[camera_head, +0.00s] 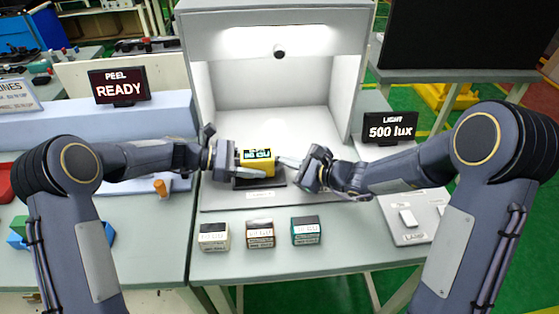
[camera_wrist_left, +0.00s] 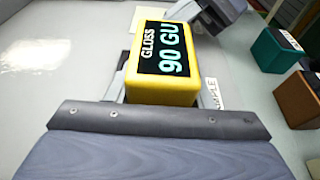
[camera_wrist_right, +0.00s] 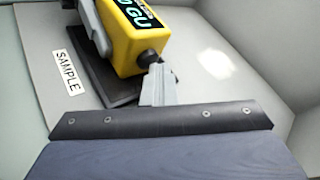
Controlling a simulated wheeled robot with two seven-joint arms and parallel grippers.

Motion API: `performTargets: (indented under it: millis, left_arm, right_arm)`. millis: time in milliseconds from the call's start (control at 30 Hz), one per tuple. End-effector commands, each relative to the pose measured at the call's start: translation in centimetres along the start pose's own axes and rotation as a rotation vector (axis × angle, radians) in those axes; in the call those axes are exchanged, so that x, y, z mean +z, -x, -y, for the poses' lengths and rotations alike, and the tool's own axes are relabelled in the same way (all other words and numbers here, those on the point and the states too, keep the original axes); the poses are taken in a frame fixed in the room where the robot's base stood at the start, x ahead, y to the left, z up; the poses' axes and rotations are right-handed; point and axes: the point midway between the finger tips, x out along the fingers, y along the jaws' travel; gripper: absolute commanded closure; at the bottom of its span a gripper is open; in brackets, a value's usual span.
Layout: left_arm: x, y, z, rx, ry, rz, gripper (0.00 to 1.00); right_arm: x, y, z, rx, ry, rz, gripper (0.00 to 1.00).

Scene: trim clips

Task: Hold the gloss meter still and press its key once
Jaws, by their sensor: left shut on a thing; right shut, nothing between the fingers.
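My left gripper (camera_head: 250,166) is shut on the meter from the left. My right gripper (camera_head: 288,161) is shut and empty at the meter's right side. In the right wrist view its fingertips (camera_wrist_right: 156,68) are at the round black key (camera_wrist_right: 149,58) on the meter's side. They look to be touching the key or very close to it.
Three small boxes, white (camera_head: 214,236), brown (camera_head: 260,233) and teal (camera_head: 305,230), stand in front of the booth (camera_head: 230,200). A "500 lux" sign (camera_head: 391,128) and a lamp switch panel (camera_head: 408,219) are at right. A "PEEL READY" sign (camera_head: 119,87) is at left.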

Motion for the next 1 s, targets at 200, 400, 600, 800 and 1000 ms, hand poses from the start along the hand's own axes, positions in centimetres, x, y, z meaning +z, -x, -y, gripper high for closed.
performTargets:
  millis: [200, 400, 600, 800, 1000]
  left_arm:
    - [0.0, -0.1, 0.0, -0.001, 0.0, 0.0, 0.66]
    - [0.0, -0.1, 0.0, -0.001, 0.0, 0.0, 0.66]
    - [0.0, -0.1, 0.0, -0.001, 0.0, 0.0, 0.66]
    - [0.0, 0.0, 0.0, -0.001, 0.0, 0.0, 0.66]
    - [0.0, 0.0, 0.0, -0.001, 0.0, 0.0, 0.66]
  right_arm:
    - [-0.3, 0.5, 0.4, 0.001, 0.0, 0.002, 1.0]
    - [-0.8, 1.2, 0.8, 0.001, 0.0, 0.002, 1.0]
    - [-0.9, 1.3, 0.9, 0.001, 0.0, 0.002, 1.0]
    - [-1.2, 1.7, 1.2, -0.001, 0.0, 0.0, 1.0]
    - [-2.2, 3.1, 2.2, -0.002, 0.0, 0.0, 1.0]
